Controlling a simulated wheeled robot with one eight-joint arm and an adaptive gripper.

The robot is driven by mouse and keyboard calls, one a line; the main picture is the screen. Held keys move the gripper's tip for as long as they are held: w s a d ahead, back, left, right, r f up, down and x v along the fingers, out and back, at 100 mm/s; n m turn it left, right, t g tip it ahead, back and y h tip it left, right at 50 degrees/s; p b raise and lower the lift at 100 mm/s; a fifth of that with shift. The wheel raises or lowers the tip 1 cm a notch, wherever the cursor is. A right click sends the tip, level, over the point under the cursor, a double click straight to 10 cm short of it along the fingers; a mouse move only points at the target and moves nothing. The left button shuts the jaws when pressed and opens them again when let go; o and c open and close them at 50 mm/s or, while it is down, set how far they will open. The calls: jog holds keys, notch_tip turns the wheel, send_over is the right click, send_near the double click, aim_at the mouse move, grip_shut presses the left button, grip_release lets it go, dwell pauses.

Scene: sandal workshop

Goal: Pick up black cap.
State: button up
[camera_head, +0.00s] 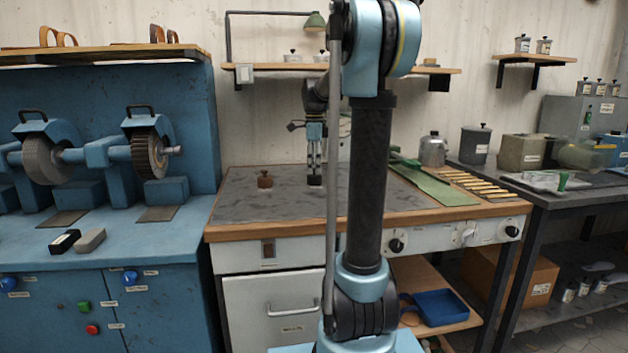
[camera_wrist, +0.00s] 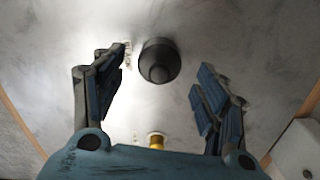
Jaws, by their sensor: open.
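The black cap (camera_wrist: 158,62) shows in the wrist view as a dark round piece with a smaller knob on top. It stands on a pale grey surface, with small dark lettering beside it on its left. My gripper (camera_wrist: 160,88) is open and empty, with one finger on each side and the cap between and beyond the fingertips. In the head view my gripper (camera_head: 315,178) points down over the workbench (camera_head: 235,207). A dark shape shows at its fingertips; I cannot tell there whether it is the cap or the fingers.
A brown knobbed piece (camera_head: 265,181) stands on the bench left of my gripper. A brass-coloured piece (camera_wrist: 156,141) shows near my gripper's body in the wrist view. A wall shelf (camera_head: 270,67) hangs behind. A green mat (camera_head: 432,186) and several light strips lie to the right.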

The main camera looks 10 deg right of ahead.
aim_at(315, 175)
jog(key=shift+f, duration=2.15)
jog(key=c, duration=1)
jog(key=shift+r, duration=0.1)
notch_tip(315, 175, up, 14)
